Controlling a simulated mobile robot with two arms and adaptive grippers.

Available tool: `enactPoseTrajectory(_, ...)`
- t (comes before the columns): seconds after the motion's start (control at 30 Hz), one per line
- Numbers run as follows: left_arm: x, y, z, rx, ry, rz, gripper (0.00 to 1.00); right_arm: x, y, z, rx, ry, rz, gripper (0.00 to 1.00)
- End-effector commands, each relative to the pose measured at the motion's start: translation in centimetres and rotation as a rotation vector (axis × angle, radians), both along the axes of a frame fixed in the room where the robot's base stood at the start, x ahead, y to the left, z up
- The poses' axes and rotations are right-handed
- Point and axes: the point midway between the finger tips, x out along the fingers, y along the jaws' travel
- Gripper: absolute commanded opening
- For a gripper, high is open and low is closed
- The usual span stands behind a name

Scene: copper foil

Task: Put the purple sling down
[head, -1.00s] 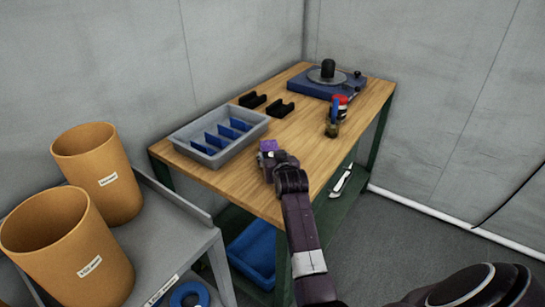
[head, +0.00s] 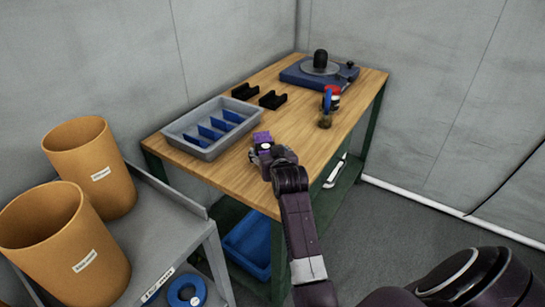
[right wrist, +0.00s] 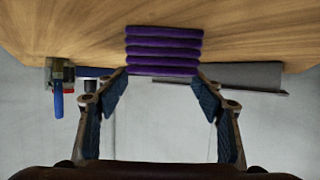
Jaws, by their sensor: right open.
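The purple sling (head: 262,138) is a small folded bundle on the wooden table, just beyond my right gripper (head: 258,152). In the right wrist view the sling (right wrist: 164,50) shows as stacked purple folds on the wood. My right gripper (right wrist: 161,85) is open, with its two fingers apart and the sling just past their tips, centred between them. Whether the fingertips still touch the sling's sides I cannot tell. My left gripper is not in view.
A grey tray with blue dividers (head: 181,125) stands left of the sling. Two orange bins (head: 105,150) stand on a grey cart at left. Bare wood lies right of the sling.

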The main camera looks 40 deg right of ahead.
Motion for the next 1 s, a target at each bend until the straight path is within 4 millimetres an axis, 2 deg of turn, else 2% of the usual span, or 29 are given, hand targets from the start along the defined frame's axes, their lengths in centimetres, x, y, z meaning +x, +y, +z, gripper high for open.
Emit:
enactPoseTrajectory(0.2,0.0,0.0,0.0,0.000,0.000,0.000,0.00,-3.4,1.5,1.5,0.000,-0.001,0.000,0.62)
enactPoseTrajectory(0.4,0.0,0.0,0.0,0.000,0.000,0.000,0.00,-5.6,2.3,2.5,0.001,0.000,0.000,0.62)
enactPoseTrajectory(0.6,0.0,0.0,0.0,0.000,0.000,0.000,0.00,-6.3,2.6,2.9,0.000,0.000,0.000,0.62)
enactPoseTrajectory(1.0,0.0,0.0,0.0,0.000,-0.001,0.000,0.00,-6.3,2.6,2.9,0.000,0.000,0.000,0.62)
